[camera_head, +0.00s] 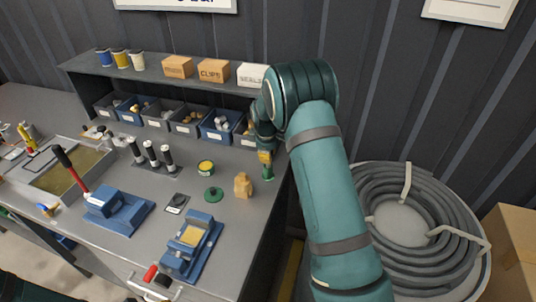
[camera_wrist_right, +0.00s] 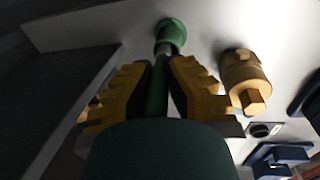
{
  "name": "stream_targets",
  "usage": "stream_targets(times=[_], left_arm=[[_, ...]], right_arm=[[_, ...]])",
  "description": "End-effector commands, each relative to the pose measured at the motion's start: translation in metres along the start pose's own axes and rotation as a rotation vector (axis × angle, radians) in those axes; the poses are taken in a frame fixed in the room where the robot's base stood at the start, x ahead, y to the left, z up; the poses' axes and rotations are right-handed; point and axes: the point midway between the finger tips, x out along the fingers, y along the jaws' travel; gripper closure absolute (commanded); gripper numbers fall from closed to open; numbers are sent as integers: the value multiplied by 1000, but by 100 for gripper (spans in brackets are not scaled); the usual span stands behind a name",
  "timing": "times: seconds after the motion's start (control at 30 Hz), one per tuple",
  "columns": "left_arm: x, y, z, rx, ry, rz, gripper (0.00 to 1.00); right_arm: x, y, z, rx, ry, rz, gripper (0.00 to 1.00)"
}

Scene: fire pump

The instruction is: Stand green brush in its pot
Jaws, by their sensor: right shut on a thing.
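My right gripper (camera_head: 265,156) is low over the right end of the workbench, with its yellow fingers pointing down. In the right wrist view the fingers (camera_wrist_right: 158,75) are closed around the green shaft of the brush (camera_wrist_right: 157,97), whose far end is a round green part with a pale band. In the head view only a short green lower part of the brush (camera_head: 268,173) shows below the fingers; whether it touches the bench is unclear. A small green pot with a yellowish top (camera_head: 205,168) stands mid-bench, left of the gripper. My left gripper is out of view.
A brass fitting (camera_head: 243,185) stands close left of the gripper. A green disc (camera_head: 213,194) and blue fixtures (camera_head: 193,245) are nearer the front. Parts bins (camera_head: 215,127) and a shelf (camera_head: 150,72) line the back. A coiled hose (camera_head: 400,225) lies right of the bench.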

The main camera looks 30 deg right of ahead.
Motion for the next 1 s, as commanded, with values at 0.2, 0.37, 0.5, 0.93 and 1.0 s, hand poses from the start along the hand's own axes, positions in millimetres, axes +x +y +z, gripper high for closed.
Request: stream_targets(times=[0.2,0.37,0.5,0.93,1.0], left_arm=[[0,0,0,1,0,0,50],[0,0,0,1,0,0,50],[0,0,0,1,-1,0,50],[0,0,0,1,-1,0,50],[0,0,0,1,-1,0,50]], right_arm=[[0,0,0,0,0,0,64],[0,0,0,0,0,0,61],[-1,0,0,0,0,0,61],[-63,1,-1,0,5,3,61],[-77,0,-1,0,4,2,61]])
